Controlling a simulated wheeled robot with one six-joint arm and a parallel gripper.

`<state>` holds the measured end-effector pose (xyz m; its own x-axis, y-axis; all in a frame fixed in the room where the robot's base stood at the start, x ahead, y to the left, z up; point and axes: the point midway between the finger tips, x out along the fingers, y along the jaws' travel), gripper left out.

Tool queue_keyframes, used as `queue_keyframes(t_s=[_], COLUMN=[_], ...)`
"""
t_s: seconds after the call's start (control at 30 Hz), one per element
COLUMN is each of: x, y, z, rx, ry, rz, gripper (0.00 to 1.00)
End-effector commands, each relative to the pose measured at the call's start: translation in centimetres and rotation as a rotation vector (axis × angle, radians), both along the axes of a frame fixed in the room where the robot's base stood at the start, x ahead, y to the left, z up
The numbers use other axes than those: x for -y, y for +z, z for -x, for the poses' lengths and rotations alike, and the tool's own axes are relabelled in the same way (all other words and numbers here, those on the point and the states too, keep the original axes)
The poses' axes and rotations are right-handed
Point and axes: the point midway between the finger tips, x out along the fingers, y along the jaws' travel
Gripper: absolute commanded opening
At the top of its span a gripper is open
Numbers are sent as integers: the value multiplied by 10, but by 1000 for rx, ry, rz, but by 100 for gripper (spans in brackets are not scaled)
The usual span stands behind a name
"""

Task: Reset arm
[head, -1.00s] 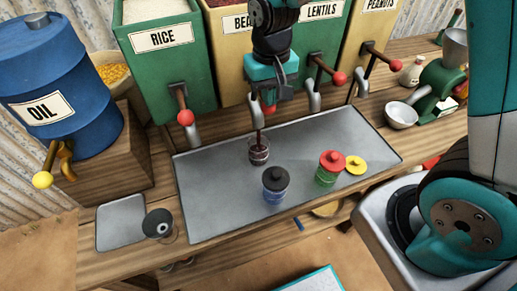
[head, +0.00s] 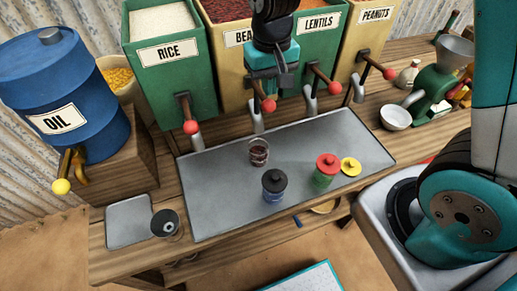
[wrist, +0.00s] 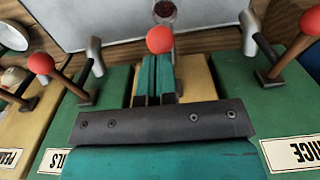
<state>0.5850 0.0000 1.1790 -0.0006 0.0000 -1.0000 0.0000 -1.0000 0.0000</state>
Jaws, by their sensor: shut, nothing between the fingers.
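My gripper (head: 282,84) is above the beans dispenser's lever in the head view, in front of the yellow beans bin (head: 229,75). In the wrist view its teal fingers (wrist: 155,77) are together and empty, pointing toward the red lever knob (wrist: 160,39). That knob also shows just below the gripper in the head view (head: 268,104). I cannot tell whether they touch. A clear glass jar (head: 259,152) holding dark red beans stands on the grey tray (head: 220,200) under the beans spout (head: 256,120).
The rice bin (head: 168,60), lentils bin (head: 318,50) and peanuts bin (head: 366,40) have protruding levers. An oil drum (head: 60,90) stands left, a grinder (head: 438,90) right.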

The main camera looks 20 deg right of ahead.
Motion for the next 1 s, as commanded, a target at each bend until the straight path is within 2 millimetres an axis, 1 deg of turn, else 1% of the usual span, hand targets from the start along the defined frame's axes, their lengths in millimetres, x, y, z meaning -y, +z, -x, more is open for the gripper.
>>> queue_keyframes(t_s=[0.43, 0.5, 0.57, 0.67, 0.77, 0.8, 0.9, 1.0], x=[0, -1, -4, -14, -25, -29, -37, -42], y=[0, 1, 4, 13, 24, 27, 32, 35], z=[0, 3, 10, 35, 73, 89, 128, 159], rx=[1, 3, 7, 23, 44, 54, 77, 98], ry=[0, 11, 36, 122, 248, 301, 427, 526], rz=[0, -9, -30, -94, -175, -205, -271, -317], gripper=[0, 0, 0, 0, 0, 0, 0, 0])
